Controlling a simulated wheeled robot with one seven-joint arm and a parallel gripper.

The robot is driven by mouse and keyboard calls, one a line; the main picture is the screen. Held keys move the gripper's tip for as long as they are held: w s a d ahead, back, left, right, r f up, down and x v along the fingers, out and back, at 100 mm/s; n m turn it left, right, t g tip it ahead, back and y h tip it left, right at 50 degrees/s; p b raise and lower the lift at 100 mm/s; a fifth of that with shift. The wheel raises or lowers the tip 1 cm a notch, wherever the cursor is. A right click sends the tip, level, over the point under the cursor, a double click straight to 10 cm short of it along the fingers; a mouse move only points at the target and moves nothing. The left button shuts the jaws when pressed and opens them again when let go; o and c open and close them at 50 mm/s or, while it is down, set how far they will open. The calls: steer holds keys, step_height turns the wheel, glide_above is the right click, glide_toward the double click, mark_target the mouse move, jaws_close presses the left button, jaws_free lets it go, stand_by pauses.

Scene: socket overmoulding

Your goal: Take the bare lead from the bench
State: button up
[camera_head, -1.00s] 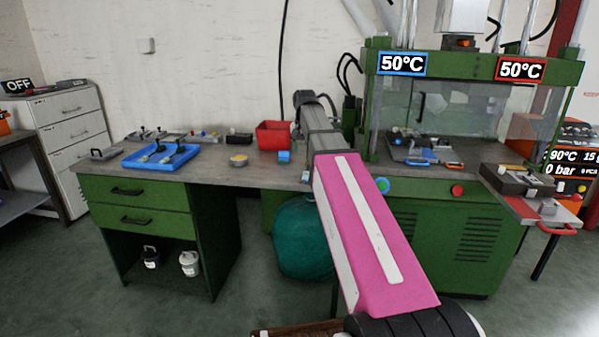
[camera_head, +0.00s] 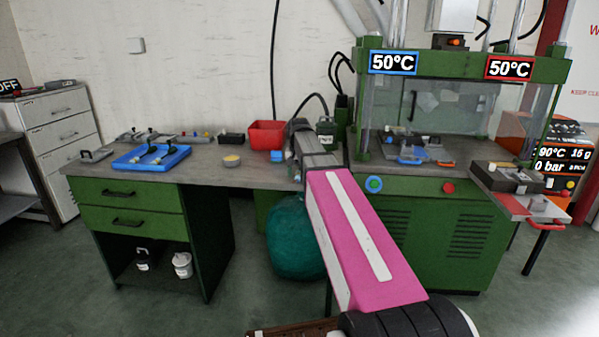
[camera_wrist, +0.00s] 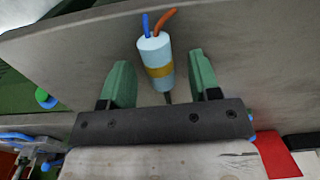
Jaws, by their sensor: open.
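In the wrist view, a pale blue cylinder (camera_wrist: 156,62) with a yellow band has a blue and an orange wire at its far end and a dark stem at its near end. It looks like the bare lead. My gripper (camera_wrist: 160,66) is open, with one green finger on each side of the cylinder and a visible gap to the right finger. The grey bench top (camera_wrist: 85,50) lies behind. In the head view my arm hides most of the gripper, and the lead cannot be made out clearly.
A red bin (camera_head: 267,134) and a small blue block (camera_head: 276,156) stand left of my arm. The green press (camera_head: 465,65) stands to the right. Bare bench lies between tray and dish.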

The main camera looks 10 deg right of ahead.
steer(key=shift+f, duration=0.1)
steer(key=c, duration=1)
steer(key=shift+c, duration=0.2)
